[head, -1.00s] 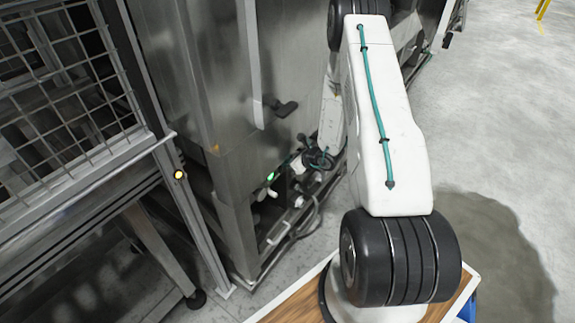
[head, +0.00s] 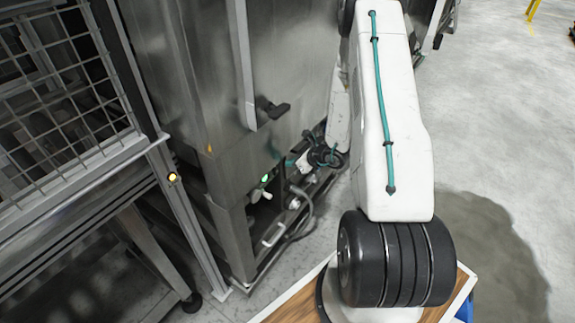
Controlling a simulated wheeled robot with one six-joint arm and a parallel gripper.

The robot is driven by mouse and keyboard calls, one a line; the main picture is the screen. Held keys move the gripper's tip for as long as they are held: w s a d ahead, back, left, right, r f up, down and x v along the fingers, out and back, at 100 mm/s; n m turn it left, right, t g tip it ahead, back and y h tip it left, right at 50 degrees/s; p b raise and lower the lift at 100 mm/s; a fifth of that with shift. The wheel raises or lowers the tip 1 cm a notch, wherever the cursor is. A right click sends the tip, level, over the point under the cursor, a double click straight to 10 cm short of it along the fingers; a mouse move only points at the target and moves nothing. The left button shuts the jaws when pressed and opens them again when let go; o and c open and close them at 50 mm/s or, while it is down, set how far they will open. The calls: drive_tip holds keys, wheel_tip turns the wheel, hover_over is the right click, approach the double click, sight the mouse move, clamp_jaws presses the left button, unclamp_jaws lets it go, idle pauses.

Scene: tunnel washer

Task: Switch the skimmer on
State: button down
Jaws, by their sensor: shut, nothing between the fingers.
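A green light (head: 265,178) glows low on the machine, beside the corner of the steel housing. A small pale fitting (head: 261,195) sits just below it. I take this low unit for the skimmer, but its switch is too small to make out. My gripper (head: 294,164) is shut and empty, to the right of the green light and apart from it. It is small in the view, and its fingertips are hard to separate from the pipework behind. My upper arm hides part of the machine at the right.
A hose (head: 308,215) loops near the floor. Open floor (head: 490,130) lies right.

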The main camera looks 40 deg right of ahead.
drive_tip(key=s+d+r, duration=0.2)
drive_tip(key=s+r, duration=0.2)
drive_tip(key=r, duration=0.2)
idle(0.5)
